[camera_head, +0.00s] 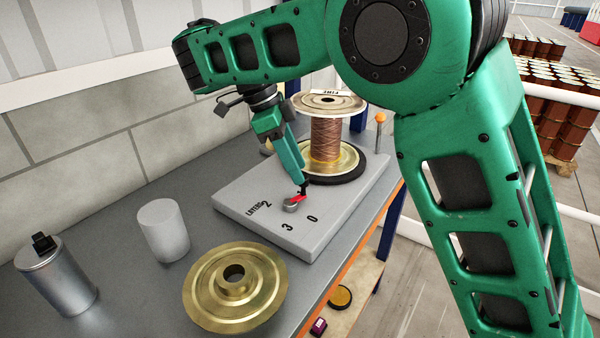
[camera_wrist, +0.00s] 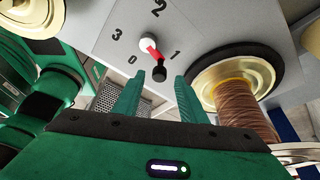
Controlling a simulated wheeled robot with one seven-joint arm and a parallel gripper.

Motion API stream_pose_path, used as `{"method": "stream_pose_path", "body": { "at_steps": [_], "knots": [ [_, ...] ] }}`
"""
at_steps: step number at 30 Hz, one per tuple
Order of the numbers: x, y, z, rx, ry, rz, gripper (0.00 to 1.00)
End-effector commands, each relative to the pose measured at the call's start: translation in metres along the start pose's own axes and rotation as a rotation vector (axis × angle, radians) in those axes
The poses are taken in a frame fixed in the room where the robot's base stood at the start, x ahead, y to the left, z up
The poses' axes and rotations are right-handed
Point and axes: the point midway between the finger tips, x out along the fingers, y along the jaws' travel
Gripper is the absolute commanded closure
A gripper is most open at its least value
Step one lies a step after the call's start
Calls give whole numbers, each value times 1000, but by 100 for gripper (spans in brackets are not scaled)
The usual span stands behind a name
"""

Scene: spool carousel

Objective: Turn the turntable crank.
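The small crank shows in the wrist view as a red arm (camera_wrist: 152,55) with a pale round hub and a black knob (camera_wrist: 159,74) at its end. It sits on the top of the grey box, among the printed numbers 3, 2 and 1, its knob on the lower side of the hub. In the head view the red arm (camera_head: 298,199) shows just below my fingertips. My gripper (camera_head: 303,182) reaches down to it. In the wrist view my gripper (camera_wrist: 158,78) is open, with the knob between or just beyond the fingertips; contact cannot be told. The turntable (camera_head: 350,170) is a black disc.
A copper-wound spool (camera_head: 325,138) stands on the turntable, right of my fingers. An orange-topped post (camera_head: 380,118) is behind the grey box (camera_head: 235,200).

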Motion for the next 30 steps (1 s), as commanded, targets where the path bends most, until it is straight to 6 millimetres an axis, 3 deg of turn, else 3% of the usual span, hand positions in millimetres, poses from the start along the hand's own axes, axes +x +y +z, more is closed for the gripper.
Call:
{"method": "stream_pose_path", "body": {
  "at_steps": [9, 22, 23, 27, 30],
  "knots": [
    [23, -1, -2, 1, 3, 5, 62],
    [27, -1, -1, 1, 1, 2, 62],
    [27, -1, -1, 1, 1, 2, 64],
    [27, -1, -1, 2, 1, 2, 98],
    [26, -1, -1, 2, 1, 1, 100]
  ]
}}
